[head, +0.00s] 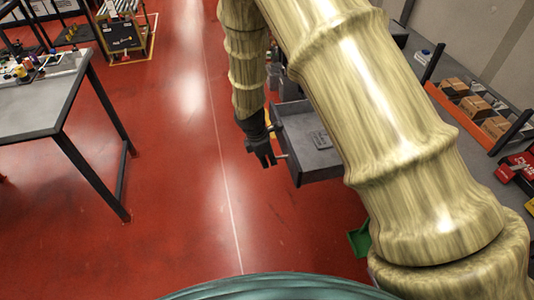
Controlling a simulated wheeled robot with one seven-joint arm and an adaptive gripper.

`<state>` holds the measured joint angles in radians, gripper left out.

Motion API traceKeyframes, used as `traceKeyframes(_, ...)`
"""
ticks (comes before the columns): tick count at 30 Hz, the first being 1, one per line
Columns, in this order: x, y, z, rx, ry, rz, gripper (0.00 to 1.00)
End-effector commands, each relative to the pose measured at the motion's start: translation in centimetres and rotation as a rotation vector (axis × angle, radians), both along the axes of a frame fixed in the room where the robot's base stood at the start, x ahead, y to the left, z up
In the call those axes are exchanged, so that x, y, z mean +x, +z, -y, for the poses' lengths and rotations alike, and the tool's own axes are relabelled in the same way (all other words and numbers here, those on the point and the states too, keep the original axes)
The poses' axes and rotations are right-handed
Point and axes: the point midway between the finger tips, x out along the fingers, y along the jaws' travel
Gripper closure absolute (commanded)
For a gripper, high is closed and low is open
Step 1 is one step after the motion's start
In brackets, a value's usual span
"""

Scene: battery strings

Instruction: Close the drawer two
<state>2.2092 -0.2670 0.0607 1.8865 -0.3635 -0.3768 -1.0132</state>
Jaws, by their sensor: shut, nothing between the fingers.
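An open grey drawer (307,158) sticks out to the left from a cabinet that is mostly hidden behind my arm. A small dark flat item (319,140) lies inside it. A short light handle shows at the front left face of the drawer. My black gripper (267,163) hangs pointing down just left of the drawer front, close to the handle. Its fingers are shut with nothing between them. I cannot tell whether it touches the handle. No number on the drawer can be read, and its right end is hidden by my arm.
A grey table (45,100) with small items stands at the left. A shelf with cardboard boxes (475,108) is at the right. A green bin (359,240) sits low beside my arm. The red floor (180,190) left of the drawer is clear.

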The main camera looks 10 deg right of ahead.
Motion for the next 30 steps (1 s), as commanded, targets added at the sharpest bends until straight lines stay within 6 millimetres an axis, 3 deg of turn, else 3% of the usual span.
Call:
traceKeyframes(11, 0.0, -4.2, 1.1, 0.0, 0.0, -0.001, 1.0)
traceKeyframes(19, 0.1, -4.1, 4.2, 0.001, -0.002, 0.0, 1.0)
traceKeyframes(30, 0.2, -4.3, 5.1, 0.001, -0.001, 0.0, 1.0)
